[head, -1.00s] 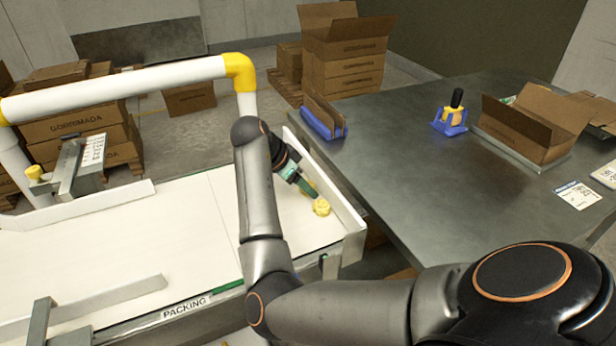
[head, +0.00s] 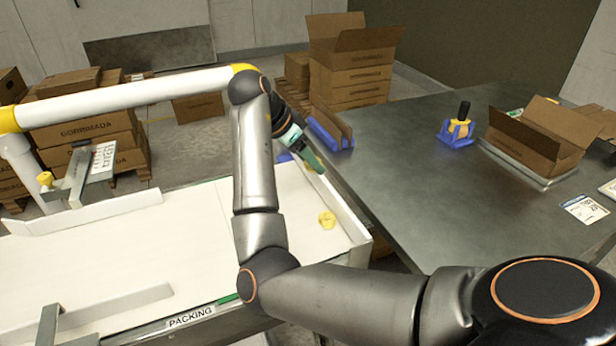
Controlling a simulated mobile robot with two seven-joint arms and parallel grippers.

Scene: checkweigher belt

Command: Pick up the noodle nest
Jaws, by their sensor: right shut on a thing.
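My right gripper (head: 314,164) is raised above the far right part of the white belt, near its right guide rail. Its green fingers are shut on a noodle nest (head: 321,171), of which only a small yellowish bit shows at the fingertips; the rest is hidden. Another yellow noodle nest (head: 327,220) lies on the belt (head: 190,240) below and apart from the gripper. My left gripper is not in view.
A steel table (head: 420,190) stands to the right, with an open carton (head: 535,140), a blue holder (head: 457,133) and a blue rack with cardboard dividers (head: 325,135). A white and yellow pipe frame (head: 130,92) crosses behind the belt. Guide rails edge the belt.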

